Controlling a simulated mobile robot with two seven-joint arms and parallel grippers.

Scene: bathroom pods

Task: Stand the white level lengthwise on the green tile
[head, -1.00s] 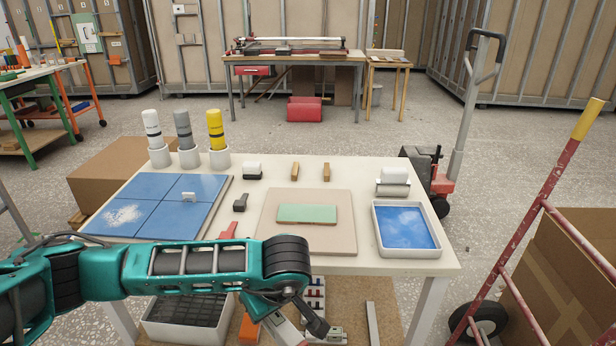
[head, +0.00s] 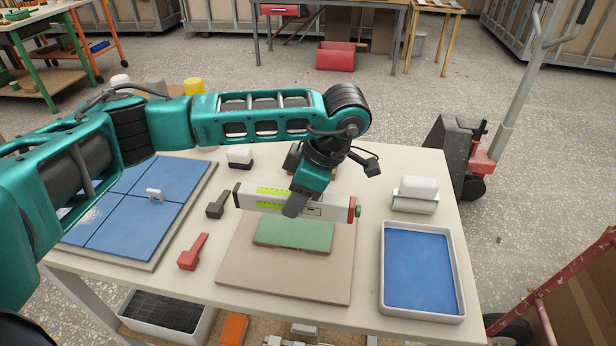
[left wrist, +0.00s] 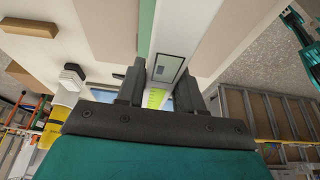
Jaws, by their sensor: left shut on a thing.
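The white level (head: 332,206) has a yellow-green window and red and dark end caps. My left gripper (head: 297,204) is shut on its middle and holds it roughly horizontal, pointing left to right. The green tile (head: 292,236) lies flat on a beige board (head: 285,275). In the head view the level covers the tile's far edge and appears above it; whether they touch I cannot tell. In the left wrist view, the level (left wrist: 187,48) sits between the two fingers, with the green tile (left wrist: 146,28) beside it. My right gripper is not in view.
The blue tiled panel (head: 150,195) is at left on the table. A red-handled tool (head: 193,252) and a dark-grey tool (head: 217,204) lie left of the board. A blue tray (head: 420,268) and a white roll (head: 415,196) are at right.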

